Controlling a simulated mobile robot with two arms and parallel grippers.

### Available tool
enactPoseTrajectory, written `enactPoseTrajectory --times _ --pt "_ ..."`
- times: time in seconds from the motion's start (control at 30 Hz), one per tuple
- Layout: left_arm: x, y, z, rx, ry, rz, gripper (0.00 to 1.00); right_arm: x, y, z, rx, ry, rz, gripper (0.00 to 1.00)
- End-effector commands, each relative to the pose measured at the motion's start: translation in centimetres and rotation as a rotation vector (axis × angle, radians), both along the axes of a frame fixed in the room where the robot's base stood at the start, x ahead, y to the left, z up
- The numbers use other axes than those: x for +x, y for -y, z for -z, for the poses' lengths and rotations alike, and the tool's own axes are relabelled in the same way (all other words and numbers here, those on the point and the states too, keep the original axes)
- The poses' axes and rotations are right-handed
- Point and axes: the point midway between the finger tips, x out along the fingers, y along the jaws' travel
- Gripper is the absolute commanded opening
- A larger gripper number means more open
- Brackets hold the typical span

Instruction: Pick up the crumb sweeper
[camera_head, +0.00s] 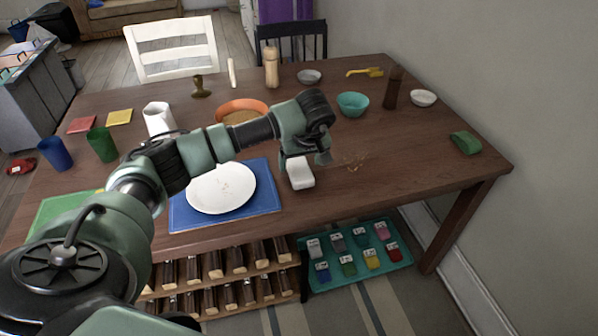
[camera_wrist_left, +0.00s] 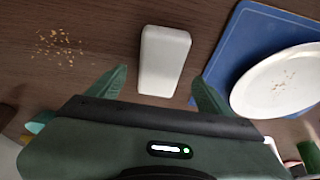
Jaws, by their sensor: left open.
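A white rounded block, which I take to be the crumb sweeper (camera_head: 301,177), lies on the brown wooden table (camera_head: 420,165) just right of the blue placemat. In the left wrist view the white block (camera_wrist_left: 164,60) lies in front of the gripper, its near end between the two green fingers, with a gap on each side. My left gripper (camera_head: 306,160) is open and empty, close above the block, and hides its far end in the head view. My right gripper is not in view.
A white plate (camera_head: 221,187) with crumbs rests on the blue placemat (camera_head: 262,201) left of the block. Loose crumbs (camera_head: 355,162) lie to its right. An orange bowl (camera_head: 242,107), teal bowl (camera_head: 353,102), brown pepper mill (camera_head: 393,87) and green item (camera_head: 465,142) stand farther away.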

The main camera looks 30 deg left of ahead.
Motion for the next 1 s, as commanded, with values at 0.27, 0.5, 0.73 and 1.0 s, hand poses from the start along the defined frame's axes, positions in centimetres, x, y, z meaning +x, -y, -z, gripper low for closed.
enactPoseTrajectory --times 0.27,0.5,0.73,1.0 --pt "0.9 -1.2 3.7 -0.004 -0.002 -0.001 0.8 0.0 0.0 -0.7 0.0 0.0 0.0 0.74" --pt "1.2 -1.4 4.3 -0.004 0.002 0.001 0.8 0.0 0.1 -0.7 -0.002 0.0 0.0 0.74" --pt "1.2 -1.4 4.4 -0.004 0.002 0.001 0.8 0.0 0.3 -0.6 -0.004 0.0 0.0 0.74" --pt "1.1 -1.4 4.5 -0.005 0.001 0.001 0.55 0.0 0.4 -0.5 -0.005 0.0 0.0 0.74"
